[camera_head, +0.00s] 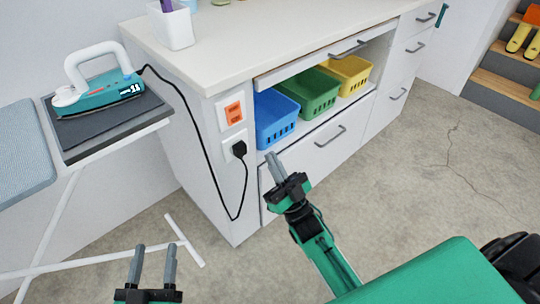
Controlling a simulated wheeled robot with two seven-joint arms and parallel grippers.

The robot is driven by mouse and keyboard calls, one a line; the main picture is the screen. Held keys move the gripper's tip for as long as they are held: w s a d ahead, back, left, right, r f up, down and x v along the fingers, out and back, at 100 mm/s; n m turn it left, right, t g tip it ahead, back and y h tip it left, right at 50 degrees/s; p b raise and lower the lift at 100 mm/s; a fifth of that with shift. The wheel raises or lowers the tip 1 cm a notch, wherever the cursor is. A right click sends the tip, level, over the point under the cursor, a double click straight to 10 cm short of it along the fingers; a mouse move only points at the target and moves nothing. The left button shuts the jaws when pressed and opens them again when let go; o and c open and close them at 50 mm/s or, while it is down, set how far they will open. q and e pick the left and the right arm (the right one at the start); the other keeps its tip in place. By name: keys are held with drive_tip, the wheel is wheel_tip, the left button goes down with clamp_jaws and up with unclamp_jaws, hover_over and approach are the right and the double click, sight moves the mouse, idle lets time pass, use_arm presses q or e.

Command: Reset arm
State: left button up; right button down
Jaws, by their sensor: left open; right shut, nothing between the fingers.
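My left gripper (154,266) is at the bottom left with its two grey fingers apart and nothing between them. It is over the floor near the feet of the ironing board. My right gripper (274,168) is near the middle, in front of the white cabinet (205,190). Its fingers are together and hold nothing. It appears close to the blue basket and the cabinet's lower drawer front, but I cannot tell the exact gap. My green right forearm runs down from it to the lower right.
An iron (105,88) stands on the ironing board (24,150) at left; its cord runs to a plug (239,149) in the cabinet side. Blue (272,118), green (312,92) and yellow (350,72) baskets sit in the open shelf. Floor at right is clear up to the steps (500,85).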

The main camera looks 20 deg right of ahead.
use_arm(q)
drive_tip(key=shift+f, duration=0.1)
idle(0.3)
